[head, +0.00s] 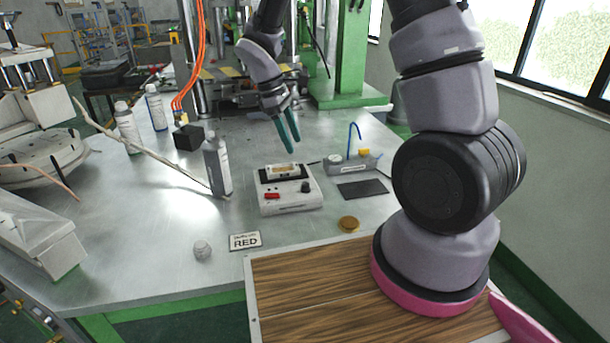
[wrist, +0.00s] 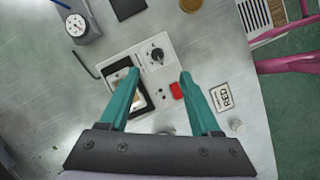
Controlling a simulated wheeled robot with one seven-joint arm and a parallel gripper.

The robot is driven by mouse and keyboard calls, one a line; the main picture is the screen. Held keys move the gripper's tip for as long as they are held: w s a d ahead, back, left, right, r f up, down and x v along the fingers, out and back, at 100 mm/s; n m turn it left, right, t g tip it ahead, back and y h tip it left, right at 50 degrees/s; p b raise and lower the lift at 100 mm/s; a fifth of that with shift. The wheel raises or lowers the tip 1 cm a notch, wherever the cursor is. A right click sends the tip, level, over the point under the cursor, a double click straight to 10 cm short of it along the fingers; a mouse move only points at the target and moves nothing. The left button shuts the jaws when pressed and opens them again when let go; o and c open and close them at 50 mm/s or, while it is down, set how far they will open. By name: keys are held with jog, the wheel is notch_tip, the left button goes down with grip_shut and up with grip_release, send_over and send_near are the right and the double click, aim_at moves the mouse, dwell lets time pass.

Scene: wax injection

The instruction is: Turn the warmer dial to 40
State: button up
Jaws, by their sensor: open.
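The warmer (head: 290,192) is a white box on the metal table, with a red switch (head: 272,196) and a black dial (head: 305,187) on its sloped face. A framed window or tray sits on its top. In the wrist view the warmer (wrist: 138,62) lies below my gripper, and the dial (wrist: 157,54) shows just beyond and between the fingertips. The dial's setting is too small to read. My gripper (head: 292,148), with green fingers, is open and empty above the warmer. In the wrist view, the gripper (wrist: 147,73) has its fingers wide apart.
A grey block with a blue hooked rod (head: 355,140) stands to the warmer's right, by a dark pad (head: 362,189). A dark bottle (head: 217,165) is to its left. A RED sign (head: 245,241), a grey lump (head: 202,251) and a brass disc (head: 349,224) lie in front.

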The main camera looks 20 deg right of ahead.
aim_at(305, 184)
jog(key=shift+n+h, duration=0.4)
jog(key=shift+n, duration=0.3)
jog(key=x, duration=0.4)
jog(key=a+x, duration=0.1)
jog(key=x, duration=0.4)
jog(key=w+x, duration=0.1)
jog(key=x, duration=0.4)
jog(key=shift+w+a+f, duration=0.1)
jog(key=shift+a+f, duration=0.25)
jog(key=shift+a, duration=0.05)
grip_shut()
